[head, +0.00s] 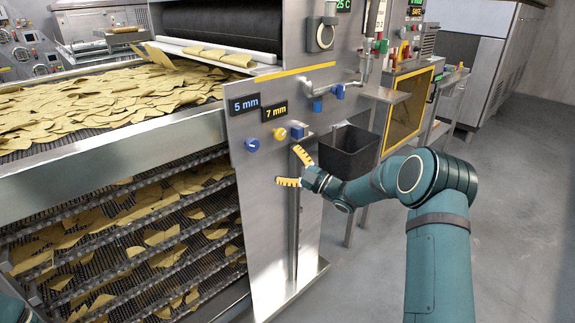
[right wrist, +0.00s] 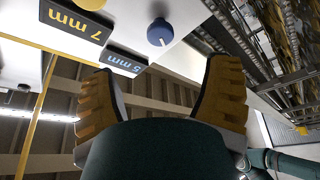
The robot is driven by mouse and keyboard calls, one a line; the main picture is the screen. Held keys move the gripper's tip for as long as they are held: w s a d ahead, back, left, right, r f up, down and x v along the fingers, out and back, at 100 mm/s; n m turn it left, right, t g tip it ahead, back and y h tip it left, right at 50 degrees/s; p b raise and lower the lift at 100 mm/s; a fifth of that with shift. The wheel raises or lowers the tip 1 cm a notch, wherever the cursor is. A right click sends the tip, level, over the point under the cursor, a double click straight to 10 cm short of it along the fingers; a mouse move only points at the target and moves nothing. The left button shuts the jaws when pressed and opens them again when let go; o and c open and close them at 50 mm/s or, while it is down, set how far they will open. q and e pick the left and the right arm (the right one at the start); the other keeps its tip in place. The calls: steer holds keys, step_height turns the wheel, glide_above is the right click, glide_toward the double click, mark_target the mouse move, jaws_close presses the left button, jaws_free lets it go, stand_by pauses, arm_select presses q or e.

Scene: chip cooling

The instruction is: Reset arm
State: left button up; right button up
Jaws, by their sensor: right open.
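My right gripper (head: 287,167) is in front of the steel control panel (head: 262,200), just below its knobs. Its two yellow ribbed fingers are spread apart with nothing between them. In the right wrist view the open fingers (right wrist: 160,76) show against the ceiling, with a blue knob (right wrist: 160,32) above the gap. The right arm (head: 438,225) reaches in from the lower right, bent at the elbow. A small teal part of my left arm (head: 14,308) shows at the lower left corner; its gripper is not seen in the head view.
The panel has a 5 mm display (head: 244,104), a 7 mm display (head: 274,110) and blue knobs (head: 252,145). A conveyor (head: 110,155) with many chips stands left. A dark bin (head: 350,150) is behind the gripper. The floor (head: 515,220) at right is clear.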

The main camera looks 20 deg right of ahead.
steer(key=s+a+f+m+g+h, duration=0.2)
steer(key=s+a+f+m+h, duration=0.3)
steer(key=f, duration=0.5)
steer(key=s+a+f+m+g+h, duration=0.2)
steer(key=a+f+m, duration=0.55)
steer(key=f, duration=0.25)
steer(key=s+a+f+m+g, duration=0.2)
steer(key=s+f+g, duration=0.1)
steer(key=s, duration=0.6)
steer(key=s+a+f+m+g+h, duration=0.1)
steer(key=s+a+f+m+g, duration=0.1)
steer(key=s, duration=0.8)
steer(key=s+a+f+m+g, duration=0.2)
steer(key=s+f+g, duration=0.4)
steer(key=s, duration=0.3)
steer(key=shift+s+a+f+m+h, duration=0.3)
steer(key=shift+a+m+h, duration=0.1)
steer(key=shift+a, duration=0.5)
steer(key=shift+c, duration=0.3)
